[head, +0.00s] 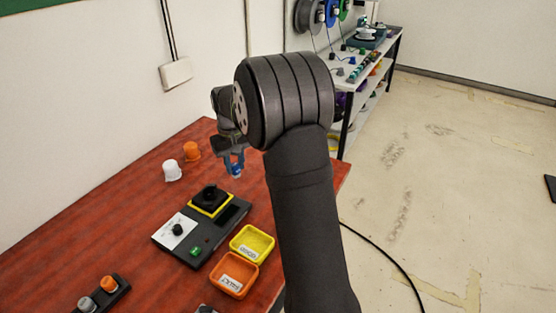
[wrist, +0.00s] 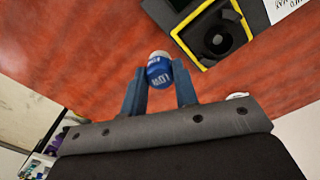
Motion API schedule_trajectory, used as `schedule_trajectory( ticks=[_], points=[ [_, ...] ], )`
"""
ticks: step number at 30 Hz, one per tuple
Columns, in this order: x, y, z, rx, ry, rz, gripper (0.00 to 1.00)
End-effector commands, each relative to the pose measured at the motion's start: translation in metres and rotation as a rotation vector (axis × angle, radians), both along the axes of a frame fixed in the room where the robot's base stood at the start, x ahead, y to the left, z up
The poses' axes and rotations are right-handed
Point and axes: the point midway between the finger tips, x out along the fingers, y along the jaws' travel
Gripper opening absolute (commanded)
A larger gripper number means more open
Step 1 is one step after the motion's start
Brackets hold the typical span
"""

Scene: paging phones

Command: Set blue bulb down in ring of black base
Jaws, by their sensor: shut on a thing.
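My gripper (head: 233,163) is shut on the blue bulb (head: 237,172) and holds it above the red table. In the wrist view the blue bulb (wrist: 159,72), with a pale end and white lettering, sits between the two blue fingers of my gripper (wrist: 159,84). The black base (head: 205,247) lies on the table, nearer than the gripper and to its left in the head view. Its black ring (head: 211,196) stands in a yellow square frame. The ring (wrist: 217,40) also shows in the wrist view, up and right of the bulb and apart from it.
A white bulb (head: 172,172) and an orange bulb (head: 191,151) stand by the wall. A yellow tray (head: 268,238) and an orange tray (head: 214,282) lie right of the base. A small black holder (head: 121,294) with two bulbs is at front left.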

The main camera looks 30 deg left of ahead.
Motion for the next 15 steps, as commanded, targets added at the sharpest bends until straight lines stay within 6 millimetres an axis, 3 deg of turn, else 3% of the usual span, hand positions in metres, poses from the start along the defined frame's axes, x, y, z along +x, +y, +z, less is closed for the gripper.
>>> schedule_trajectory(
  ticks=[1,6,10,15],
  points=[
    [-0.017,0.015,0.001,0.001,0.000,0.053,0.05],
    [-0.055,0.044,0.004,0.000,0.000,0.177,0.05],
    [-0.069,0.053,0.005,-0.001,0.001,0.222,0.05],
    [-0.073,0.056,0.000,-0.001,0.001,0.237,0.05]
  ],
)
